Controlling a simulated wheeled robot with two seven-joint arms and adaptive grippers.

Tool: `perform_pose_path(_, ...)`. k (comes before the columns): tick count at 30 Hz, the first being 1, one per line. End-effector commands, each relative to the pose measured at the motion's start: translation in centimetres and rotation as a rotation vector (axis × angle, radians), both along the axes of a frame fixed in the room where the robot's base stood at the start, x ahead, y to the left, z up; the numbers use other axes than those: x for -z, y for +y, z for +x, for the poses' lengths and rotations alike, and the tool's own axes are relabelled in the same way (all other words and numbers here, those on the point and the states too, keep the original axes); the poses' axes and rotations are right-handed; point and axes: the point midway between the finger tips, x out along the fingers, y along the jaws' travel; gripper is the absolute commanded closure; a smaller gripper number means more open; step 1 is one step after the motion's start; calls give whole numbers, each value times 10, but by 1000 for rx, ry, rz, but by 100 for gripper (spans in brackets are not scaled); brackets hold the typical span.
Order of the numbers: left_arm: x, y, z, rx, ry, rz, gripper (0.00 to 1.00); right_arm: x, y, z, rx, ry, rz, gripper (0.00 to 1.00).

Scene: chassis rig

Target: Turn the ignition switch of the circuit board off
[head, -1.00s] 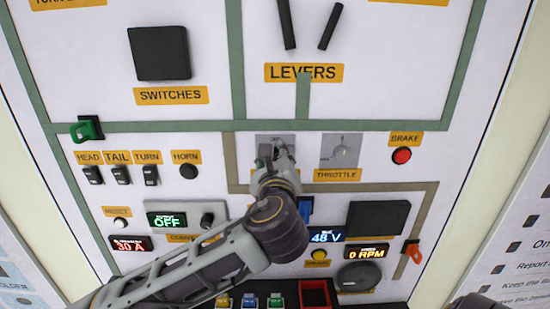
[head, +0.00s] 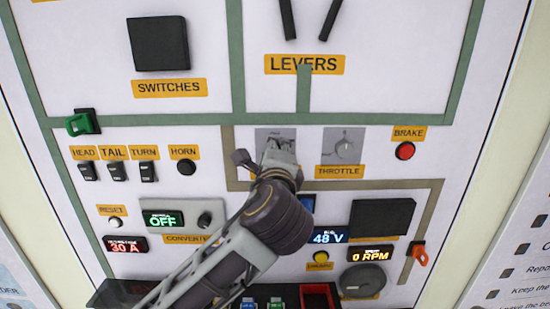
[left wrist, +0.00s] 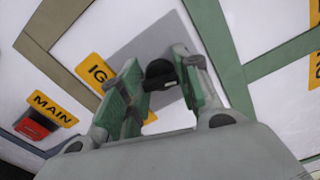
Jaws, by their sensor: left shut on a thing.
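The ignition switch is a black knob (left wrist: 160,74) on a grey plate (left wrist: 140,40), beside a yellow label beginning "IG" (left wrist: 97,72) in the left wrist view. My left gripper (left wrist: 167,85) is shut on the knob, with one green-padded finger on each side of it. In the head view my left gripper (head: 279,150) is at the grey plate (head: 264,133), left of the throttle. It hides the knob and its label there, so I cannot read the switch's position. My right gripper is not in view.
Switches and the horn button (head: 187,168) are to the left. Displays read OFF (head: 162,220), 48 V (head: 328,236) and 0 RPM (head: 370,254). A red MAIN part (left wrist: 36,125) shows in the wrist view.

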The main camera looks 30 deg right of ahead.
Motion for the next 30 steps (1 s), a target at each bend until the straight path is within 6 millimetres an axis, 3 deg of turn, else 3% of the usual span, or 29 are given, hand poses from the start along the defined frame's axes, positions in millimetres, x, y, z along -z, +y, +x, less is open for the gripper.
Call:
perform_pose_path(12,3,0,1,-2,142,-226,91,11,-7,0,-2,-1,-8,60)
perform_pose_path(21,2,0,1,-2,167,-268,91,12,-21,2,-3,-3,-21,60)
perform_pose_path(29,2,0,1,-2,167,-268,91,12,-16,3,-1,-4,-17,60)
perform_pose_path(30,2,0,1,-2,168,-267,66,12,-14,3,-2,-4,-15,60)
